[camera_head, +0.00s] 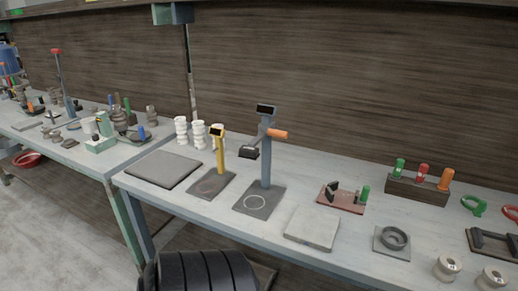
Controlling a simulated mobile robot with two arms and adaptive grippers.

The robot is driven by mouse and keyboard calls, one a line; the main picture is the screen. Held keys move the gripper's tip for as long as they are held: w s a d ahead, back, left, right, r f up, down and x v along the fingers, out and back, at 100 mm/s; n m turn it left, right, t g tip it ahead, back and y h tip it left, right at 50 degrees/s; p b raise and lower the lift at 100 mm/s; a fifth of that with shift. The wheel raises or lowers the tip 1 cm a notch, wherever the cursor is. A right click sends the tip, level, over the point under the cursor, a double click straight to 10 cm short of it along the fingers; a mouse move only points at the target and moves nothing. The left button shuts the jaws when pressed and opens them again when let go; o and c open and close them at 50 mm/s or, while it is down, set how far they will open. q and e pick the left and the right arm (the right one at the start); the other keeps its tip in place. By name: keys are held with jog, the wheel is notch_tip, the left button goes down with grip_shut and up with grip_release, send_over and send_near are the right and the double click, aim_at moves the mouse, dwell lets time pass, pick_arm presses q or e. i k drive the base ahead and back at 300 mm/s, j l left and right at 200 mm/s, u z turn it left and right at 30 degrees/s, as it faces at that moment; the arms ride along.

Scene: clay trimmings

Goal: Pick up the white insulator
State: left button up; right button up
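The right one is partly hidden by a yellow stand. Two cream spool-shaped pieces, one (447,267) left of the other (491,277), sit at the front right of the bench. Neither of my grippers is in view.
The bench (300,187) carries a dark flat plate (164,168), the yellow stand (220,155), a tall grey stand (266,160), a pale slab (312,228) and a holder (417,190) with colored handles. A second bench (75,157) stands left. A black ribbed object (200,272) is at bottom.

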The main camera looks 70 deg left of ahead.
aim_at(183, 139)
jog(key=j+u, duration=0.15)
jog(key=u, duration=0.3)
jog(key=k+j+u, duration=0.1)
jog(key=u, duration=0.35)
jog(key=j+u, duration=0.25)
jog(key=u, duration=0.2)
jog(key=j+u, duration=0.15)
jog(key=j, duration=0.35)
jog(key=i+j+u, duration=0.15)
jog(key=j, duration=0.4)
jog(key=j+u, duration=0.15)
jog(key=j, duration=0.35)
jog(key=i+j+u, duration=0.2)
jog(key=j, duration=0.3)
jog(key=k, duration=0.05)
